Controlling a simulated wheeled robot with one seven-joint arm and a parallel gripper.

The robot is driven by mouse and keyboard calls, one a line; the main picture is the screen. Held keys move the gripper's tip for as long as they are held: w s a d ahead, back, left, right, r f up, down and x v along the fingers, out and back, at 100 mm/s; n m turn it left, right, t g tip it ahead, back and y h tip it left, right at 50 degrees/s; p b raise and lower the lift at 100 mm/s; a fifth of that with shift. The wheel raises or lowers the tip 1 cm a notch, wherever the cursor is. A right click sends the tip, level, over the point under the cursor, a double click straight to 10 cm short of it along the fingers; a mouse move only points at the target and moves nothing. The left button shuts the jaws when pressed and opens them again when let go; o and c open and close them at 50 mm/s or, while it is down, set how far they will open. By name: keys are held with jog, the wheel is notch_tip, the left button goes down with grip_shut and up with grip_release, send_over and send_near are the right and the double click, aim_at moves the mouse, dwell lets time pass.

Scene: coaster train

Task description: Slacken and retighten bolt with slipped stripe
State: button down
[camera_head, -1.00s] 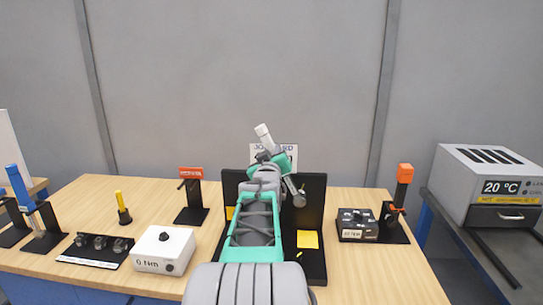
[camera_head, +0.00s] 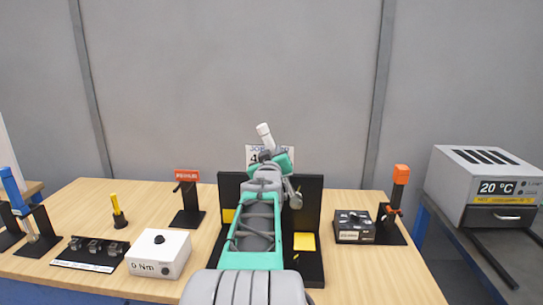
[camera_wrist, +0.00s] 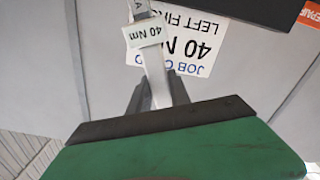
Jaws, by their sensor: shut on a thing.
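My gripper (camera_wrist: 160,90) is shut on a pale wrench-like tool (camera_wrist: 154,62) that carries a white "40 Nm" tag (camera_wrist: 144,32). In the head view the tool's white handle (camera_head: 265,133) points up, and its grey round end (camera_head: 295,201) seems to hang low on the right, in front of a black upright fixture (camera_head: 311,215). My arm covers the middle of the fixture. No bolt or stripe can be made out. A job card (camera_head: 257,153) behind the fixture shows in the wrist view (camera_wrist: 190,48) with "40 Nm" and "LEFT FIRST", upside down.
On the wooden table (camera_head: 350,275) stand a white Nm box (camera_head: 159,253), a tray of sockets (camera_head: 92,252), a red-labelled stand (camera_head: 187,200), a dark box (camera_head: 354,227), an orange-topped tool (camera_head: 401,175) and a blue-handled tool (camera_head: 12,190). A 20 °C unit (camera_head: 490,185) is right.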

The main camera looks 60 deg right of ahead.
jog(key=shift+s+d+r+m, duration=0.15)
jog(key=shift+s+r+m, duration=0.2)
jog(key=shift+r, duration=0.1)
dwell(0.3)
jog(key=shift+w+a+f+b, duration=0.25)
jog(key=shift+w+b, duration=0.15)
jog(key=shift+b, duration=0.4)
